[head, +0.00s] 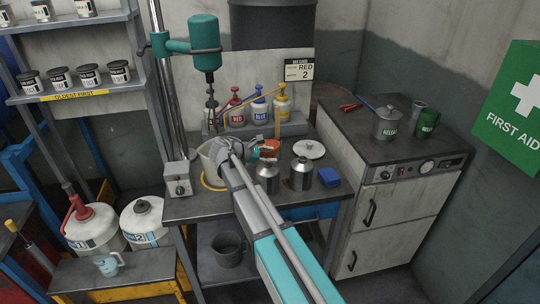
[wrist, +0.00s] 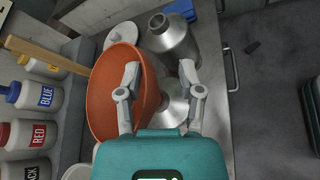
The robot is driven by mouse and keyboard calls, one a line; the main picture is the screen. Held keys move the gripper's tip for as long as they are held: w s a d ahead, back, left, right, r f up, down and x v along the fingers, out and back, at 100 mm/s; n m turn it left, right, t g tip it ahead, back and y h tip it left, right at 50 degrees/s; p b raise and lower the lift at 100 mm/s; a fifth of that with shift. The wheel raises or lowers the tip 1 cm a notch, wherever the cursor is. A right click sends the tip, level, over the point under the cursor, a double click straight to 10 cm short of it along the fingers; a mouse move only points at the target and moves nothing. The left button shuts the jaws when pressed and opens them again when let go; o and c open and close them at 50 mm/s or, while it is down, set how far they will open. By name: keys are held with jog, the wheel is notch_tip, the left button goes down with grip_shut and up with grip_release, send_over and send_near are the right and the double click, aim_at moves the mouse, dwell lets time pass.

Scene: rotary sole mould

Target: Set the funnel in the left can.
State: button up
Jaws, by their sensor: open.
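The orange funnel (wrist: 106,85) lies large and near on the left of the wrist view; in the head view it shows as a small orange patch (head: 269,145) beyond my arm. My gripper (wrist: 159,70) is open. Its left finger overlaps the funnel and its right finger is outside it, so the funnel's right edge lies between them; contact cannot be told. The left can (head: 267,178) is silver and upright, and in the wrist view its top (wrist: 174,106) shows between the fingers, partly hidden. The right can (head: 302,174) stands beside it, also in the wrist view (wrist: 172,42).
A blue box (head: 329,177) and a round white lid (head: 309,149) are close to the cans. Red, blue and yellow-topped bottles (head: 259,110) stand along the back. A mixer (head: 204,45) rises behind my arm. The bench's front edge is close to the cans.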

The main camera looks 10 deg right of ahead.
jog(key=shift+r, duration=0.15)
notch_tip(320, 180, up, 5)
jog(key=p, duration=0.5)
